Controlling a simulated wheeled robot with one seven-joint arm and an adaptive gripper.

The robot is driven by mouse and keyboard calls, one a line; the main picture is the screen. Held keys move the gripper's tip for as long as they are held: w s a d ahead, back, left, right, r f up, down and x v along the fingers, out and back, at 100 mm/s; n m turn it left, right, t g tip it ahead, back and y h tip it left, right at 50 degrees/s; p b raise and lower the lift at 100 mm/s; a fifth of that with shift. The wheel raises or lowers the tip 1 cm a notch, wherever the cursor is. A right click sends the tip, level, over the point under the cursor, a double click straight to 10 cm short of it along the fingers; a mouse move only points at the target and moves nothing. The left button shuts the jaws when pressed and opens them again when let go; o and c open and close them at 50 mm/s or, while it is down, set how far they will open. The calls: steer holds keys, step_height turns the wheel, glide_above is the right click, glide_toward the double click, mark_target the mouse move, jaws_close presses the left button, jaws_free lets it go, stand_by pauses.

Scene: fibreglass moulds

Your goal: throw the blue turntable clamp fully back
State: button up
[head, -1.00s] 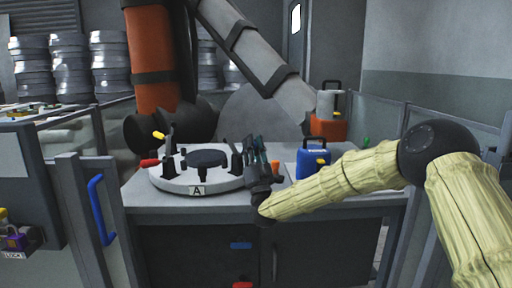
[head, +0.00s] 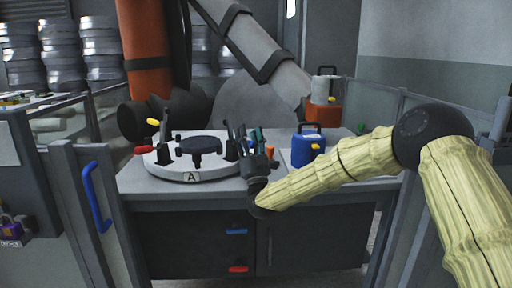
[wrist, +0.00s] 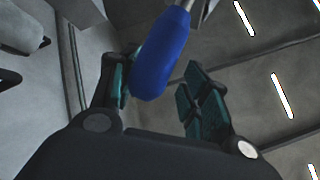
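The blue clamp handle (wrist: 162,55) is in the wrist view, between the two fingers of my gripper (wrist: 165,95). It overlaps the left finger pad, and a gap shows between it and the right finger pad. My gripper is open around it. In the head view my gripper (head: 255,145) is at the right edge of the round white turntable (head: 165,168), marked A. The turntable also carries a clamp with a red handle (head: 143,150) and one with a yellow handle (head: 152,122).
A blue canister (head: 308,150) stands on the bench to the right of my gripper, with an orange container (head: 322,117) behind it. A dark round pad (head: 199,145) sits mid-turntable. A big orange and grey arm (head: 147,50) stands behind the bench.

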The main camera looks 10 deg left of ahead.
steer(key=s+d+f, duration=0.1)
steer(key=s+d, duration=0.4)
steer(key=s, duration=0.6)
steer(key=shift+s+d, duration=0.3)
steer(key=shift+d, duration=0.1)
